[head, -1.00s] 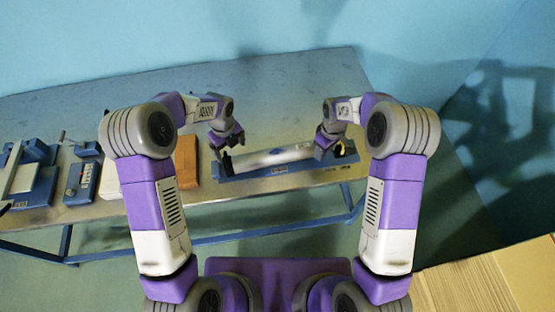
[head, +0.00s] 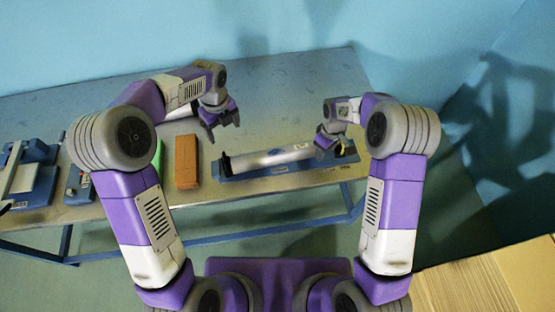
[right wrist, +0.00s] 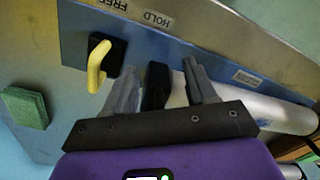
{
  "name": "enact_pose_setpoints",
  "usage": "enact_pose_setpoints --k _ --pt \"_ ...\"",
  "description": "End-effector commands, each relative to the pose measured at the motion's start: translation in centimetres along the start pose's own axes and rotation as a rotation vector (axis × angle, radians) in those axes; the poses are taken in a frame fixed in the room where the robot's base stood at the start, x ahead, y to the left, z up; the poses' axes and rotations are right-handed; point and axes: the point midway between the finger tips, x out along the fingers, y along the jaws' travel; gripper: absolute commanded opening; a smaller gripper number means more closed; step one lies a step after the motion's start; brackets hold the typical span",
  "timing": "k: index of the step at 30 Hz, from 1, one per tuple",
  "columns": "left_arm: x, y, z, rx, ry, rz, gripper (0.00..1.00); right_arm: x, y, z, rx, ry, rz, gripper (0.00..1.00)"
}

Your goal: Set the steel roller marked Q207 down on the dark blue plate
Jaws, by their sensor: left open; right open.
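A pale steel roller (head: 270,158) lies lengthwise along a blue cradle base (head: 290,173) with black end supports; I cannot read a Q207 mark on it. The roller also shows in the right wrist view (right wrist: 265,112). My left gripper (head: 225,130) is open and empty, above and behind the roller's left end, apart from it. My right gripper (head: 327,150) is open at the roller's right end. In the right wrist view its fingers (right wrist: 160,95) stand either side of a black support and the roller's end. I cannot tell which surface is the dark blue plate.
A yellow hooked lever (right wrist: 98,65) stands near labels FREE and HOLD. A green block (right wrist: 25,108) lies beyond it. An orange-brown block (head: 187,160) is left of the cradle. Blue devices (head: 32,175) stand at the far left. The table behind the roller is clear.

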Motion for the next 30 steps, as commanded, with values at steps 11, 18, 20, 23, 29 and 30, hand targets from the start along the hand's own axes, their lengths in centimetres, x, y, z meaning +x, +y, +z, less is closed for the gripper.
enact_pose_setpoints --k 11,18,20,23,29,30 --pt "0.1 0.0 0.0 0.000 0.000 0.001 0.86 0.0 0.0 0.0 0.000 0.000 0.000 0.90" --pt "0.1 0.0 0.0 0.000 0.000 0.001 0.86 -1.0 0.0 -0.1 0.000 0.002 0.002 0.90" --pt "0.1 0.0 0.0 0.000 0.000 0.001 0.86 -1.9 0.1 -0.1 -0.001 0.004 0.002 0.90" --pt "0.1 0.0 0.0 0.000 0.000 0.001 0.86 -3.9 0.0 -0.1 -0.002 0.005 0.003 0.90" --pt "0.1 0.0 0.0 0.000 0.000 0.001 0.86 -8.2 0.0 -0.1 -0.001 0.006 0.002 0.90" --pt "0.1 0.0 0.0 0.000 0.000 0.001 0.86 -9.0 0.0 -0.1 -0.001 0.005 0.002 0.90"
